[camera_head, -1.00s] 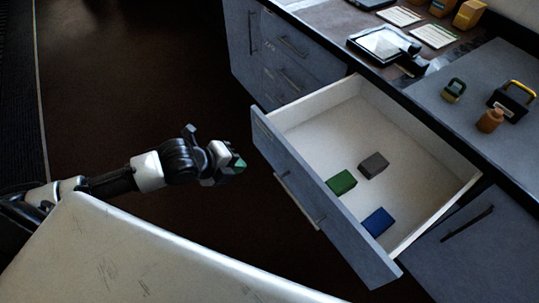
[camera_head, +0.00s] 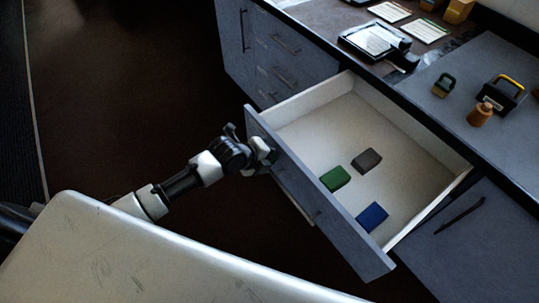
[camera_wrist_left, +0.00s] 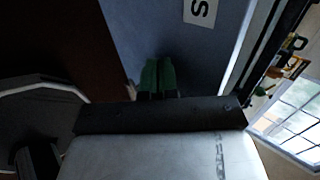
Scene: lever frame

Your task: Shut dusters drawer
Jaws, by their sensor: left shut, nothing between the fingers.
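The drawer (camera_head: 290,115) is pulled far out of the grey-blue cabinet, with its white inside in view. A green block (camera_head: 335,178), a grey block (camera_head: 367,160) and a blue block (camera_head: 372,217) lie in it. My left gripper (camera_head: 270,155) is at the outer face of the drawer front, towards its far end. In the left wrist view the green fingertips (camera_wrist_left: 158,76) are together and empty, against or very close to the blue-grey front panel (camera_wrist_left: 190,45). I cannot tell if they touch it. A white label with an "S" (camera_wrist_left: 201,10) shows on that panel. My right gripper is not in view.
The counter (camera_head: 480,70) above holds a black clipboard-like tray (camera_head: 372,40), a green-handled item (camera_head: 444,85), a black box with yellow handle (camera_head: 502,92) and an orange bottle (camera_head: 480,114). Closed drawers (camera_head: 285,70) lie to the left. Dark floor (camera_head: 110,110) is clear.

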